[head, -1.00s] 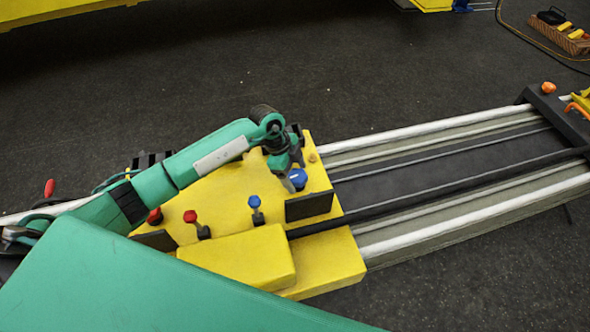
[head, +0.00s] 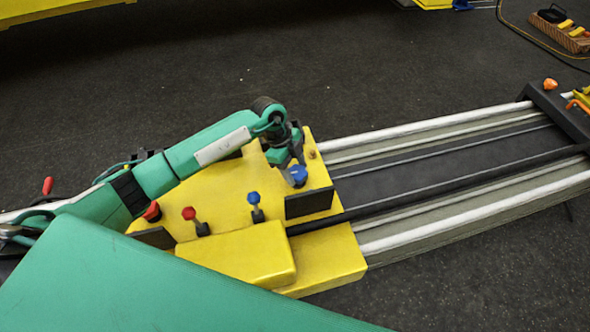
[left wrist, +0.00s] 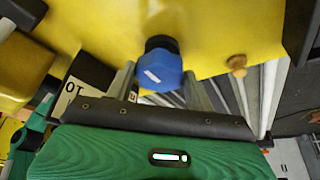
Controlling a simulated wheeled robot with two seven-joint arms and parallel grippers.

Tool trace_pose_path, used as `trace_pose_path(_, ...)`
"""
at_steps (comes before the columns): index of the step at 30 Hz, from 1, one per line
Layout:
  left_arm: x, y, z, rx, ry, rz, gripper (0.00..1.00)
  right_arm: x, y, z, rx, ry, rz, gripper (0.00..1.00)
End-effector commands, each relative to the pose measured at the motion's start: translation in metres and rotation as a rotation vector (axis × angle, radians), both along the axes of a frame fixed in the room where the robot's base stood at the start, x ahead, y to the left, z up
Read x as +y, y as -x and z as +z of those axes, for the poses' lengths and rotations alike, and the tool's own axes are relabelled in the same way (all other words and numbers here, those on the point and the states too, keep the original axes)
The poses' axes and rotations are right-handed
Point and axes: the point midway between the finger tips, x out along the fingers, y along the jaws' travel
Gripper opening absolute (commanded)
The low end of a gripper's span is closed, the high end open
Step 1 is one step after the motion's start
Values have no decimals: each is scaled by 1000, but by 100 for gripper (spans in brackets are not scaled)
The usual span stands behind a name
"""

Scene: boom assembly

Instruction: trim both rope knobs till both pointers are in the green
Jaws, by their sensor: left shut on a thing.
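The blue rope knob (head: 298,175) stands near the right end of the yellow housing (head: 236,183). My left gripper (head: 295,164) points down at it and is shut on it. In the left wrist view the blue knob (left wrist: 160,70), with a white mark on its top, sits between the two grey fingers. The red knob (head: 152,212) is at the left of the housing, partly behind my left arm. Two dark upright panels, one at the right (head: 309,202) and one at the left (head: 154,238), show no readable pointer or green zone. My right gripper is out of view.
A red-topped lever (head: 190,214) and a blue-topped lever (head: 253,198) stand between the knobs. A small tan peg (left wrist: 237,64) is beside the blue knob. Long rails (head: 450,180) run off to the right. Open dark floor lies behind.

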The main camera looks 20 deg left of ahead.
Motion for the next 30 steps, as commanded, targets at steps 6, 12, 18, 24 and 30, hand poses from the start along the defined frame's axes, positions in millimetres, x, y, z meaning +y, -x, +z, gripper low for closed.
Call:
trace_pose_path(6,0,-3,-3,-3,-1,-190,31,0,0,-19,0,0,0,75)
trace_pose_path(12,-1,-5,-3,-4,-1,-382,31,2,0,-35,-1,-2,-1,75)
trace_pose_path(18,-2,-6,-3,-3,-1,-572,31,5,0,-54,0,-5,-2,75)
trace_pose_path(24,-4,-7,-4,-3,-2,-762,31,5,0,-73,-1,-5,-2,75)
trace_pose_path(30,-5,-7,-3,-4,0,-939,31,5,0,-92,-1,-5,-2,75)
